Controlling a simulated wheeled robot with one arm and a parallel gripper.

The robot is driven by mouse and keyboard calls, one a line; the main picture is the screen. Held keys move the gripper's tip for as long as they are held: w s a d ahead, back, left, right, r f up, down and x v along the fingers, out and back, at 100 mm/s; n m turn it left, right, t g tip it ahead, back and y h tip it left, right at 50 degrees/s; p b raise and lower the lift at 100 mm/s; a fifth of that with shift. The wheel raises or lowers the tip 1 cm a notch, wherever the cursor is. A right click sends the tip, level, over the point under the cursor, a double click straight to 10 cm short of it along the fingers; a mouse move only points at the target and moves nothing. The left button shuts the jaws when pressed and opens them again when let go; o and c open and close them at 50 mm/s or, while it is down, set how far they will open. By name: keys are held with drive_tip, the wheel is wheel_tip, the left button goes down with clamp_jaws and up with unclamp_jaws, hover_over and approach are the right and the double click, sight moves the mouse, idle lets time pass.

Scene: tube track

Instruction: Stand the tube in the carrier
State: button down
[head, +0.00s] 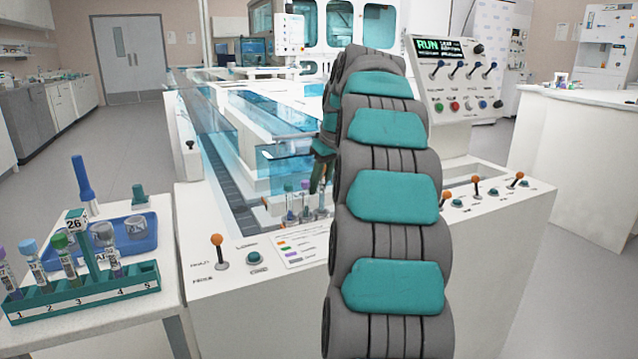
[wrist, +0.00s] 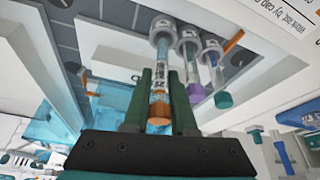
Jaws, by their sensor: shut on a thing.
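My gripper (wrist: 161,82) is shut on an orange-capped tube (wrist: 158,112), which stands between the dark green fingers in the wrist view. The tube's far end meets a clear-and-grey round carrier (wrist: 163,24); I cannot tell whether it is fully seated. In the head view my gripper (head: 321,178) is at the near end of the track, partly hidden by my arm. The held tube is hard to make out there.
A green numbered rack (head: 80,292) with several tubes stands on the left side table, beside a blue tray (head: 148,238) with round carriers. An orange-knobbed lever (head: 218,250) and a control panel (head: 455,80) flank the track. Clear covers (head: 215,130) run along the track.

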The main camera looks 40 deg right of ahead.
drive_tip(key=shift+f+b, duration=0.4)
drive_tip(key=shift+f, duration=0.3)
drive_tip(key=shift+f, duration=0.3)
idle(0.4)
drive_tip(key=c, duration=0.7)
unclamp_jaws()
drive_tip(key=shift+o, duration=0.2)
